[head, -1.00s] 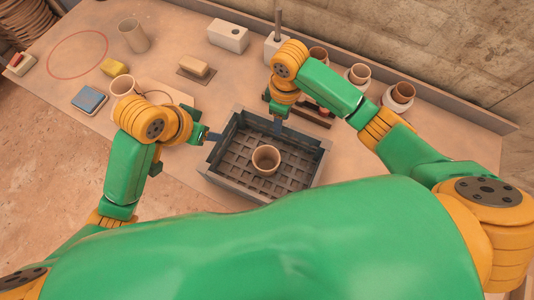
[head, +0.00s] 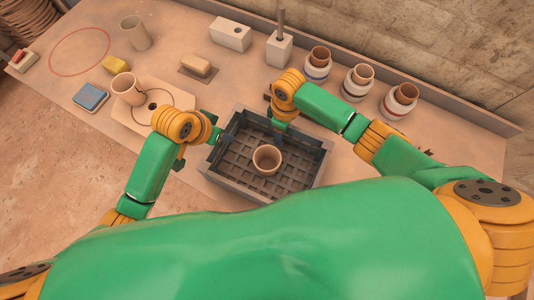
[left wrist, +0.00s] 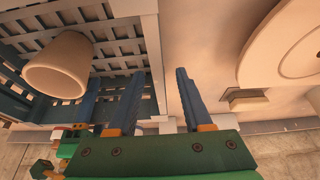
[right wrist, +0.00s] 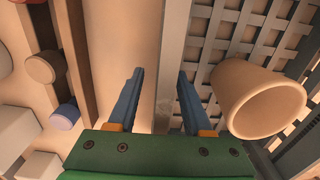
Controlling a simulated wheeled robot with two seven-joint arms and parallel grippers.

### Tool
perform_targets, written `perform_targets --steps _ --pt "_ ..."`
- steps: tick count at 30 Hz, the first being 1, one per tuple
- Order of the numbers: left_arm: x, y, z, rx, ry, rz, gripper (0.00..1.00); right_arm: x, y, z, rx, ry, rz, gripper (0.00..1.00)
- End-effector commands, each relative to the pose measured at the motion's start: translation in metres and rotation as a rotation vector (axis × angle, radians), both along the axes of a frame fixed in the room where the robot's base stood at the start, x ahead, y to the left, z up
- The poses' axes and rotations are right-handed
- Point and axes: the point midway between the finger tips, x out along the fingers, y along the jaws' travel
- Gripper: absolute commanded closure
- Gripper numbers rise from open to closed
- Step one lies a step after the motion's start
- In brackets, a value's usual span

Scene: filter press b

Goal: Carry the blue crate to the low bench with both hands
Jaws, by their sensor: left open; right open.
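The crate (head: 215,171) looks dark blue-grey with a slatted floor and sits on the worktable. A tan cup (head: 267,158) stands in it. My left gripper (head: 213,138) is open at the crate's left side. In the left wrist view its fingers (left wrist: 157,85) lie either side of the crate wall (left wrist: 154,60). My right gripper (head: 279,124) is open at the far side. In the right wrist view its fingers (right wrist: 157,85) lie around the far wall (right wrist: 172,50). I cannot tell whether the fingers touch the walls. I cannot make out a low bench.
A leaning tan cup (head: 128,89) on a pale board (head: 155,102), a blue-grey block (head: 90,97) and a yellow sponge (head: 115,65) lie left of the crate. Several banded jars (head: 357,80) stand at the back right by the wall. Bare floor (head: 50,150) shows at left.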

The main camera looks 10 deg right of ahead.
Motion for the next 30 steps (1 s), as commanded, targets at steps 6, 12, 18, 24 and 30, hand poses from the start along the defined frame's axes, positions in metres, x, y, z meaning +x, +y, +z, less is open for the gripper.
perform_targets --steps 6,12,18,24,30 --pt "0.0 -0.0001 -0.0003 0.0 0.0 0.0 0.5 -0.0001 0.0001 -0.0003 0.0 0.0 0.0 0.5" --pt "-0.0001 0.0 -0.0001 0.0 0.0 0.0 1.0 0.0 0.0001 -0.0001 0.0 0.0 0.0 1.0" --pt "-0.0001 0.0 0.0 -0.001 0.001 0.0 1.0 0.0 0.0 0.0 0.0 0.0 0.0 1.0" --pt "-0.0002 0.0 0.0001 0.0 0.0 0.0 1.0 0.0 0.0 0.0001 0.0 0.0 0.0 1.0" --pt "-0.0002 0.0 0.0001 0.001 0.001 0.0 1.0 0.0001 -0.0001 0.0002 0.0 0.0 0.0 1.0"
